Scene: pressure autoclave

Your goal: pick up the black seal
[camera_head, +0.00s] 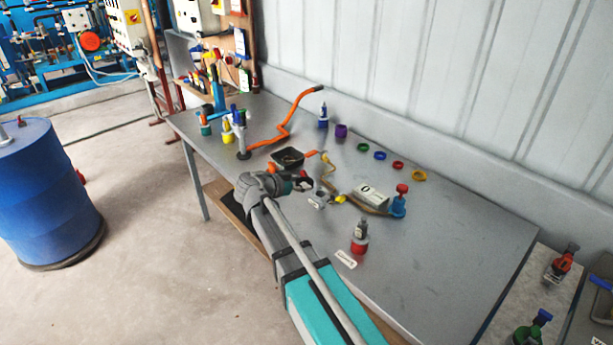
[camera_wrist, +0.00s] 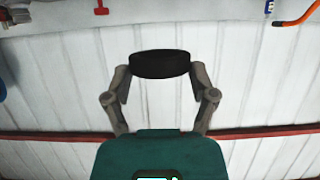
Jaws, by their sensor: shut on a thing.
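The black seal (camera_wrist: 160,64) is a thick dark disc in the wrist view. My gripper (camera_wrist: 160,78) is shut on it, with one finger at each side of the disc. The seal is held off any surface, with the pale wall behind it. In the head view my gripper (camera_head: 300,184) is over the grey table, near the front of a dark tray. There the seal is too small and dark to tell apart from the fingers.
The grey table (camera_head: 455,235) has a dark square tray (camera_head: 288,157), an orange crank handle (camera_head: 283,132), coloured rings such as a yellow one (camera_head: 419,175), a blue valve (camera_head: 398,204) and a red-based fitting (camera_head: 359,240). A blue drum (camera_head: 45,195) stands at left. The table's right front is clear.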

